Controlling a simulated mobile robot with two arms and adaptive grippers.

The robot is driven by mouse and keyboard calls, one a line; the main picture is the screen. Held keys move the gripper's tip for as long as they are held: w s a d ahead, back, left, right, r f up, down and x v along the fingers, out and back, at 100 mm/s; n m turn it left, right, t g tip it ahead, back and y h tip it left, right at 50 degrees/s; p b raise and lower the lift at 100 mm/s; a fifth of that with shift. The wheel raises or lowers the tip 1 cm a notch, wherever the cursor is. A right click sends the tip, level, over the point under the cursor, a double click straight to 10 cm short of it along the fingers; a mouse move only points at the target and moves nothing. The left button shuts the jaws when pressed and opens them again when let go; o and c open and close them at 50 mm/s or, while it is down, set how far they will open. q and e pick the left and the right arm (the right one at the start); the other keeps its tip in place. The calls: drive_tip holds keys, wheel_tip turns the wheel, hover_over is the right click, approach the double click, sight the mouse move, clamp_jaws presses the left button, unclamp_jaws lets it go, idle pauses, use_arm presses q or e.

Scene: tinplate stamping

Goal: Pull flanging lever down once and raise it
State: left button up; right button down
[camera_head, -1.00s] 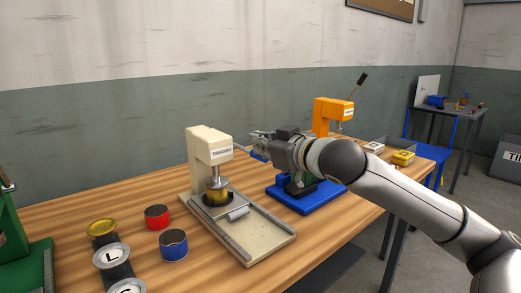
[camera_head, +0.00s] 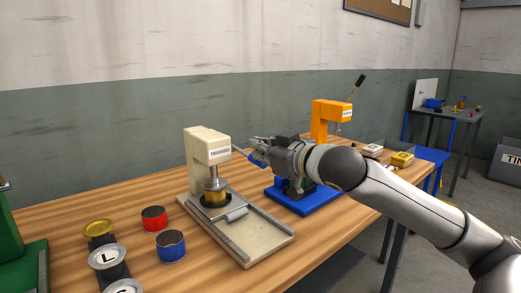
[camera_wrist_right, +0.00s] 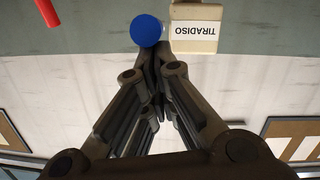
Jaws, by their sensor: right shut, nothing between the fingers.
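A gold can (camera_head: 215,196) sits under the press head. My left gripper is out of view.
An orange press (camera_head: 332,112) with a raised lever and a blue base (camera_head: 300,203) stand behind my right arm. A red can (camera_head: 154,219), a blue can (camera_head: 171,246) and lids are at the front left. A green machine (camera_head: 18,245) is at the left edge.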

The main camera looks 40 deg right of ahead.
idle(0.4)
drive_tip(key=shift+s+d, duration=0.3)
drive_tip(key=s+r, duration=0.1)
drive_tip(key=s, duration=1)
drive_tip(key=shift+s+r, duration=0.2)
drive_tip(key=shift+r, duration=0.1)
drive_tip(key=shift+a, duration=0.1)
idle(0.6)
